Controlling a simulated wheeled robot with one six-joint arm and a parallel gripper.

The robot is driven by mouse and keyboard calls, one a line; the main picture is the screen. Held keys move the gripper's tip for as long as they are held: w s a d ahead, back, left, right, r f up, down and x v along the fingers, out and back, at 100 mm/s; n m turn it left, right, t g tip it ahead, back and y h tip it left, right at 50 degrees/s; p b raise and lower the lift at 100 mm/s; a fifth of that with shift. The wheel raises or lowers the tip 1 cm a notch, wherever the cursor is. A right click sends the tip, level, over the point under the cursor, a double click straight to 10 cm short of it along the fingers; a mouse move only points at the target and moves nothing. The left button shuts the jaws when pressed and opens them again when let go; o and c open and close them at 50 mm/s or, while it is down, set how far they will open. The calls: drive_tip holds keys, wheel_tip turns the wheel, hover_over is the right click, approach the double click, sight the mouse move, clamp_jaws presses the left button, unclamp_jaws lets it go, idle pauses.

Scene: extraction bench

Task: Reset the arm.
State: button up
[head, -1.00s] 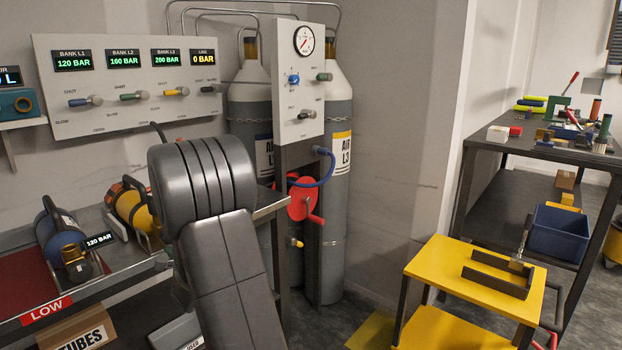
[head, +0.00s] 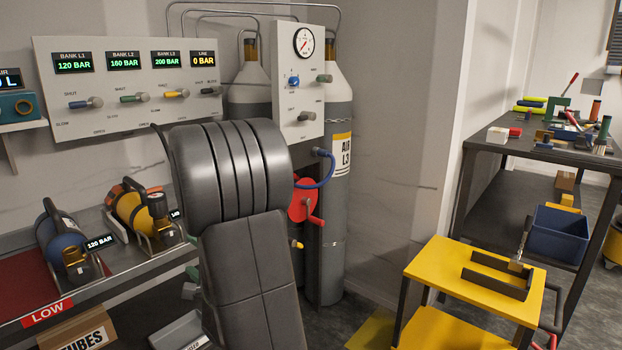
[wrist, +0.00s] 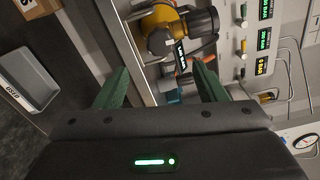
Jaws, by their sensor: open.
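My gripper (wrist: 161,68) shows in the wrist view as two green fingers standing wide apart, with nothing between them. Beyond the fingertips is the yellow cylinder (wrist: 160,37) with its dark valve end, apart from the fingers. In the head view my grey arm rises through the middle of the picture, and it hides most of the gripper. In that view the yellow cylinder (head: 130,209) lies in a cradle on the bench, left of my arm. A blue cylinder (head: 57,232) with a brass valve lies farther left, beside a 120 BAR tag.
A valve panel (head: 110,118) is on the wall behind the bench. A gauge panel (head: 298,112) and tall gas cylinders (head: 336,205) stand behind my arm. A yellow cart (head: 447,262) and a dark workbench (head: 515,147) are at the right. A grey tray (wrist: 30,78) is low down.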

sight(173, 240)
drive_tip(key=x, duration=1)
drive_tip(key=shift+w+a+b, duration=0.1)
drive_tip(key=shift+a+b, duration=0.15)
drive_tip(key=shift+b, duration=0.1)
drive_tip(key=shift+w+a+f, duration=0.1)
drive_tip(key=shift+w+a, duration=0.15)
drive_tip(key=shift+w, duration=0.05)
drive_tip(key=shift+s+d+n+b, duration=0.1)
drive_tip(key=shift+n+b, duration=0.3)
drive_tip(key=shift+n, duration=0.6)
drive_tip(key=n+b, duration=0.1)
drive_tip(key=n, duration=0.2)
drive_tip(key=n+b, duration=0.2)
drive_tip(key=n, duration=0.4)
drive_tip(key=n+b, duration=0.1)
drive_tip(key=n, duration=0.3)
drive_tip(key=shift+f+n+b, duration=0.1)
drive_tip(key=shift+n+b, duration=0.2)
drive_tip(key=shift+n, duration=0.1)
drive_tip(key=n+b, duration=0.1)
drive_tip(key=n, duration=0.3)
drive_tip(key=shift+n+b, duration=0.3)
drive_tip(key=shift+n, duration=0.1)
